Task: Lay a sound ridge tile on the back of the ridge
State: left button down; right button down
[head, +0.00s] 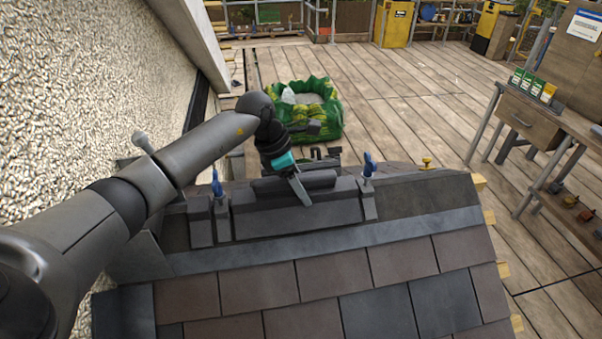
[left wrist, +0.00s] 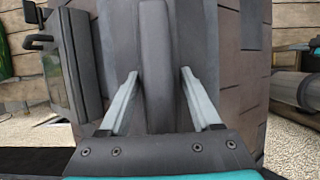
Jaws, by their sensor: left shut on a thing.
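A dark grey ridge tile (head: 335,208) with a raised rounded roll along its top lies over the ridge of the small roof, between two blue-handled clamps. My left gripper (head: 301,193) comes down from above and is shut on this tile at its roll. In the left wrist view the roll (left wrist: 156,60) runs between the two pale fingers (left wrist: 157,95). I cannot tell whether the tile rests fully on the ridge. A narrow grey ridge piece (head: 201,222) sits at the left end of the ridge. My right gripper is not in view.
The left clamp (head: 217,184) and right clamp (head: 368,165) stand close to the tile's ends. Brown and grey roof tiles (head: 270,285) slope toward me. A green bag (head: 318,120) stands behind on the plank floor. A workbench (head: 545,115) is at right, a pebbled wall (head: 80,90) at left.

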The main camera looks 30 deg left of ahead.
pick_arm(q)
jog(key=shift+w, duration=0.1)
jog(key=c, duration=0.5)
grip_release()
jog(key=shift+f, duration=0.3)
jog(key=shift+c, duration=0.2)
jog(key=o, duration=0.5)
jog(key=shift+r, duration=0.1)
jog(key=shift+c, duration=0.2)
jog(key=shift+r, duration=0.15)
jog(key=b+v, duration=0.1)
jog(key=v, duration=1.1)
jog(key=shift+d, duration=0.15)
